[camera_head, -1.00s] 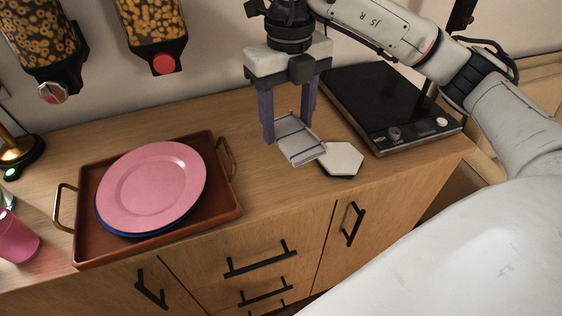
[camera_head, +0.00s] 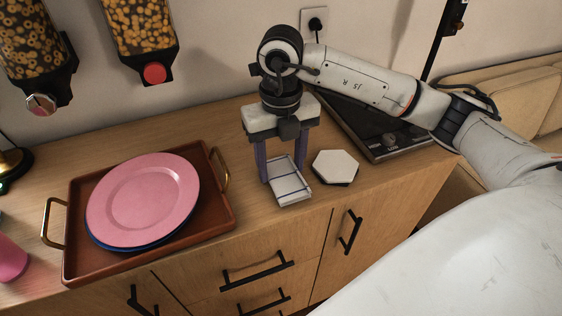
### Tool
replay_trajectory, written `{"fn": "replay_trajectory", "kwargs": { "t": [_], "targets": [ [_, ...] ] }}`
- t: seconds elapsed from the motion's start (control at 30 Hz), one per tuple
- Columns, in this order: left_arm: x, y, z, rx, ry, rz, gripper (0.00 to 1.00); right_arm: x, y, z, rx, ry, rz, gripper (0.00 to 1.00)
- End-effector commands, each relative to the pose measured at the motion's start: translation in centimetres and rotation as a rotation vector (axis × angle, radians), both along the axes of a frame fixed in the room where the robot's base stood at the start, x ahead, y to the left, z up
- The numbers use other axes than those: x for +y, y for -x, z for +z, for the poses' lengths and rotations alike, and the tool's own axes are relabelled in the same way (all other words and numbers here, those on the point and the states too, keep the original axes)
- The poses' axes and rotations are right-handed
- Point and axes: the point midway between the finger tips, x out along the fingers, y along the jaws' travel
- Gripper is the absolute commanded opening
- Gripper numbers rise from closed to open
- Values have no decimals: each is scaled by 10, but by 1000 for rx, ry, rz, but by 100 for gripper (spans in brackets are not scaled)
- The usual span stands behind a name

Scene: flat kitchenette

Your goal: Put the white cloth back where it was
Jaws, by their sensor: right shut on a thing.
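The white cloth (camera_head: 291,190) is a folded, flat piece with thin dark blue stripes. My right gripper (camera_head: 282,172) is shut on it, with its purple fingers pointing down. The cloth is at the front part of the wooden counter, just left of the white hexagonal coaster and right of the tray. I cannot tell whether its underside touches the counter. My left gripper is not in view.
A brown tray (camera_head: 82,262) with a pink plate (camera_head: 142,200) stands at the left. A white hexagonal coaster (camera_head: 335,167) lies close right of the cloth. A black cooktop (camera_head: 372,138) is behind it. Cereal dispensers (camera_head: 138,38) hang on the wall.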

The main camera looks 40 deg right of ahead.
Motion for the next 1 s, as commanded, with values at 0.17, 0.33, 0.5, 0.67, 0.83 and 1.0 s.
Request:
{"fn": "replay_trajectory", "kwargs": {
  "t": [0.17, 0.33, 0.5, 0.67, 0.83, 1.0],
  "targets": [
    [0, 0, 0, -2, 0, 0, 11, 0, 0, 0, -1, -1, 0, 31],
    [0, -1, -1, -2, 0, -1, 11, 0, 0, -2, -1, -1, 0, 62],
    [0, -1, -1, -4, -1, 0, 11, 0, 0, -2, -1, -1, 0, 71],
    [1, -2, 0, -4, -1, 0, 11, 0, 0, -1, -1, -1, 0, 71],
    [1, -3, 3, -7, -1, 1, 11, 0, -2, 11, -6, -3, 0, 71],
    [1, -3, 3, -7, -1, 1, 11, 0, -2, 45, -9, -2, 0, 71]
  ]
}}
